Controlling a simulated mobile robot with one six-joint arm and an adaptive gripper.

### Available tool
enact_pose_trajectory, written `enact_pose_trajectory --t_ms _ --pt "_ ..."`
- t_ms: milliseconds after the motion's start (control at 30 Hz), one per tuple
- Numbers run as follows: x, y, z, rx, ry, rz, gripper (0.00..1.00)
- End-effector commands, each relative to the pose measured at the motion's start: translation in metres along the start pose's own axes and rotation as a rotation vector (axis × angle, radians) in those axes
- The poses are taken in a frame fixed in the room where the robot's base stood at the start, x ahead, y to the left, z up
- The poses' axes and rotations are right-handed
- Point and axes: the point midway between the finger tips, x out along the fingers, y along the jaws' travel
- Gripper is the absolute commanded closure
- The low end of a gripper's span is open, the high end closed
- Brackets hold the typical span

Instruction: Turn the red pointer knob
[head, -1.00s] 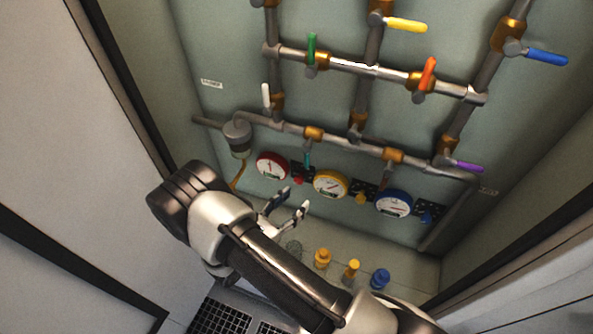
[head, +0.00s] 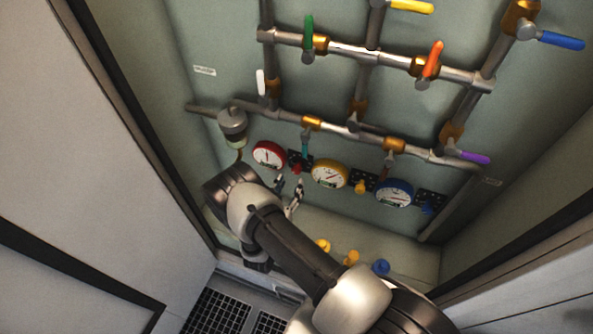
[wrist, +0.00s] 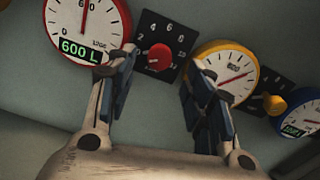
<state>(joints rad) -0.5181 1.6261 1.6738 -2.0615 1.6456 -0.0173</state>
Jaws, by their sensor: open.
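The red pointer knob (wrist: 159,54) sits on a black scale plate (wrist: 176,30) on the wall, between the red-rimmed gauge (wrist: 85,25) and the yellow-rimmed gauge (wrist: 228,70). In the head view the red knob (head: 297,169) is small, just above my gripper (head: 289,186). My gripper (wrist: 160,82) is open and empty in the wrist view. Its two fingers point toward the wall, one to each side of the red knob and lower in the picture. Whether the fingertips are level with the knob in depth I cannot tell. The red-rimmed gauge's display reads 600 L.
A yellow knob (wrist: 274,105) and a blue-rimmed gauge (head: 394,192) lie to the right. Pipes with coloured valve handles, such as the green one (head: 308,33), run above. Yellow and blue fittings (head: 381,267) stand below on the ledge.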

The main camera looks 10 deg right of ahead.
Motion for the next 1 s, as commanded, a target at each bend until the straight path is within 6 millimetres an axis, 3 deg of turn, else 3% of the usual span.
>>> enact_pose_trajectory --t_ms 200,400,767,1000 --pt "0.044 -0.001 -0.001 0.002 -0.001 -0.004 0.52" --pt "0.067 0.000 0.000 0.002 0.000 -0.002 0.52" --pt "0.072 0.000 0.001 0.001 0.000 0.000 0.52" --pt "0.072 0.000 0.000 0.001 0.000 0.000 0.67"
